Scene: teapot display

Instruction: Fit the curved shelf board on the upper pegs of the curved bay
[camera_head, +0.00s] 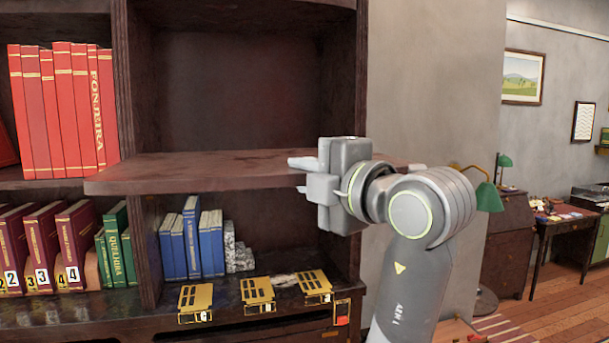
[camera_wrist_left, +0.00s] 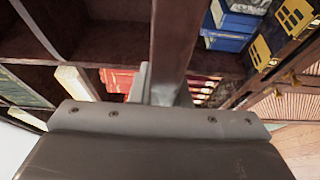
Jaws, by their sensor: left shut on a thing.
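The curved shelf board (camera_head: 200,175) is a dark reddish-brown plank. It lies roughly level across the opening of the curved bay (camera_head: 230,85), its left end overlapping the front of the left upright. Its right end shows past my gripper, in front of the right upright. My left gripper (camera_head: 302,176) is shut on the board's front edge toward the right. In the left wrist view the board (camera_wrist_left: 177,40) runs away from the gripper (camera_wrist_left: 152,88) as a narrow strip. The upper pegs cannot be seen, and whether the board touches them is unclear. My right gripper is not in view.
Red books (camera_head: 65,110) stand in the bay to the left. Brass-coloured holders (camera_head: 257,292) sit on the lower ledge. The bay above the board is empty. A desk with a green lamp (camera_head: 489,197) stands right.

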